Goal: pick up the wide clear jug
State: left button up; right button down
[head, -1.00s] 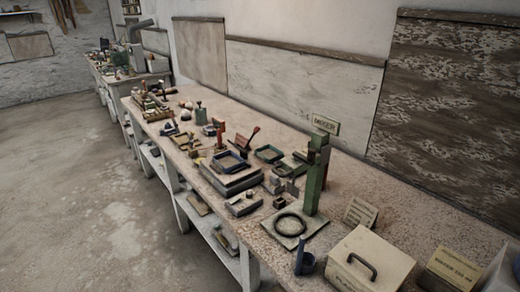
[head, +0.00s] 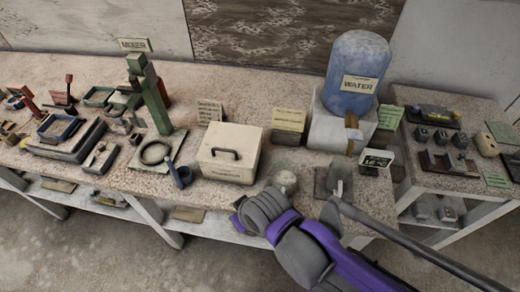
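A small, pale, see-through rounded vessel (head: 285,180) stands near the bench's front edge, right of the cream box; it looks like the clear jug. Its lower part is close to or behind my purple and grey arm in the picture, and its details are too small to tell. My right arm comes in from the lower right and its grey joints lie in front of the bench edge. No gripper fingers show on it. My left arm and gripper are out of view.
A blue water tank (head: 357,72) stands on a pale block (head: 330,127). A dark plate with a greenish upright thing (head: 340,170) and a small labelled white tub (head: 376,161) are to the right. The cream handled box (head: 230,152) and green mixer post (head: 150,95) are left.

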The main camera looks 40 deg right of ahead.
aim_at(285, 174)
jog(key=k+j+z, duration=0.15)
jog(key=z, duration=1.55)
